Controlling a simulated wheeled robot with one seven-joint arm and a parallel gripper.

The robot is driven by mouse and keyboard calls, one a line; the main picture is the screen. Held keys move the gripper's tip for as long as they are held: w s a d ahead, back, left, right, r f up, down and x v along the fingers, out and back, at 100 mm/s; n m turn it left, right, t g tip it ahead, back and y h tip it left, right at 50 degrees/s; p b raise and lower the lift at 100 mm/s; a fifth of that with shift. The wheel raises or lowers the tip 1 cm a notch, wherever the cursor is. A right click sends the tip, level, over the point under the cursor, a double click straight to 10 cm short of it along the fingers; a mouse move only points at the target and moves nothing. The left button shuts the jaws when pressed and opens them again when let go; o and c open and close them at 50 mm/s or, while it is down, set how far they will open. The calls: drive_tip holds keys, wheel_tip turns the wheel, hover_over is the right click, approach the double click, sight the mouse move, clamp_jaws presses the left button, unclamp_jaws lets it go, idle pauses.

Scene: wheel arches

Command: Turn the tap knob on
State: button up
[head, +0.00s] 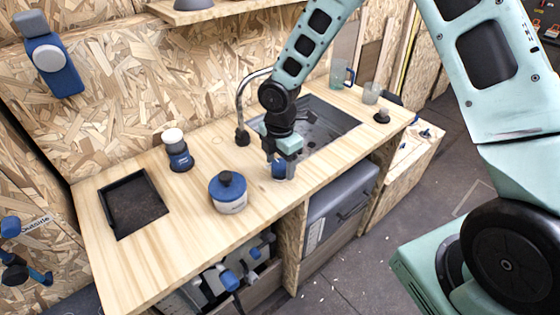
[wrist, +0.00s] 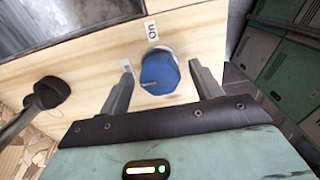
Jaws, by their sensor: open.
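The tap knob (wrist: 158,73) is round and blue and sits on the wooden counter in front of the sink. In the head view it shows low between my fingers (head: 279,171), partly covered by them. My gripper (head: 284,155) points down over the knob, with its fingers open on either side. In the wrist view a gap shows between the knob and each finger. An "ON" label (wrist: 151,30) lies beside the knob, and another pale label is partly hidden by the left finger. A thin mark on the knob points roughly toward the left finger.
The sink (head: 335,125) and curved tap (head: 241,105) are behind my gripper. A blue-lidded jar (head: 228,193) and a blue-and-white container (head: 178,151) stand to the left, near a black tray (head: 133,204). Cups (head: 341,74) stand at the back right.

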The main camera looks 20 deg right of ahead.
drive_tip(key=c, duration=1)
drive_tip(key=shift+o, duration=0.2)
drive_tip(key=m+b, duration=0.1)
drive_tip(key=m, duration=0.3)
drive_tip(key=shift+m, duration=0.4)
drive_tip(key=m+b, duration=0.1)
drive_tip(key=m, duration=0.3)
drive_tip(key=shift+m, duration=0.3)
drive_tip(key=m+b, duration=0.1)
drive_tip(key=m, duration=0.3)
drive_tip(key=shift+m, duration=2.2)
